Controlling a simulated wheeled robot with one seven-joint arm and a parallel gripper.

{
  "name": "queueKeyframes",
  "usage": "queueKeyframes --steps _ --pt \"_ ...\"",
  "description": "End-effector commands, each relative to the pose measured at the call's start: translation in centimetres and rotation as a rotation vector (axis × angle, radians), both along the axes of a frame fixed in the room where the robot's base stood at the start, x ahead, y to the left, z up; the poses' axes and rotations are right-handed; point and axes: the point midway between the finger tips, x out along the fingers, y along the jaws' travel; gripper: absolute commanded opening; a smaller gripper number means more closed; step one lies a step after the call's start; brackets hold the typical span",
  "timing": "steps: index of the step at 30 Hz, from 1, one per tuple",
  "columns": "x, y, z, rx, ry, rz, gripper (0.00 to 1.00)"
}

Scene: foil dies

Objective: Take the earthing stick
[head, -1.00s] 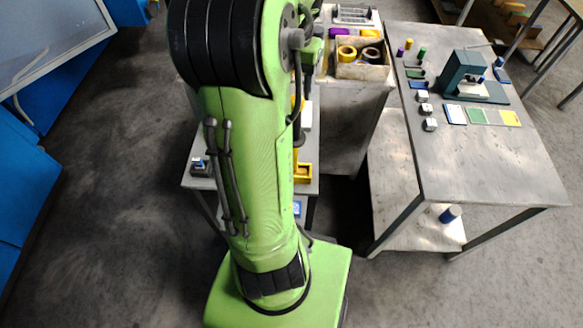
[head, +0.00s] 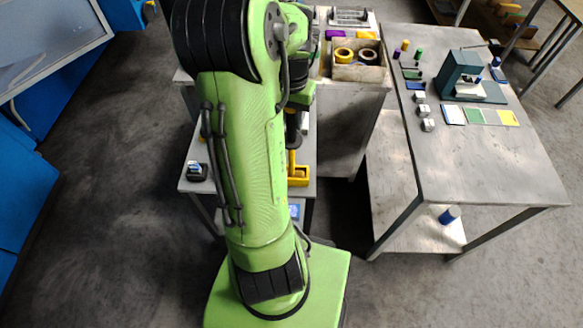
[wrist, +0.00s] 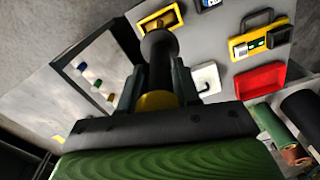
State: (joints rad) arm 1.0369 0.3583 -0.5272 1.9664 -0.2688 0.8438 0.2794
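The earthing stick shows in the wrist view as a thick black shaft (wrist: 160,72) with a wider black collar and a yellow part near my palm. My gripper (wrist: 160,82) has one finger on each side of it. No clear gap shows, but I cannot tell whether the fingers press on it. The stick points toward a yellow holder (wrist: 160,20) on the bench. In the head view a yellow rod (head: 292,160) rises beside the yellow box-shaped holder (head: 299,177), with my arm hiding much of this area.
In the wrist view a red tray (wrist: 261,80), a yellow-and-black case (wrist: 262,42) and a white item (wrist: 206,78) lie near the stick. In the head view a tape bin (head: 358,72) stands behind, and a dark-green press (head: 465,75) stands on the right table.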

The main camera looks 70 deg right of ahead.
Motion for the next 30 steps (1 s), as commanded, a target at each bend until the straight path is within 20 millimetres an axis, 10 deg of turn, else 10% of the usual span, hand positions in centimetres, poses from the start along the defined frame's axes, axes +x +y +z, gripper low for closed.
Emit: queueKeyframes --steps 6,30 --pt "0.01 -0.01 0.02 0.000 0.000 0.000 0.00" --pt "0.01 -0.02 0.06 -0.001 0.000 0.000 0.00"
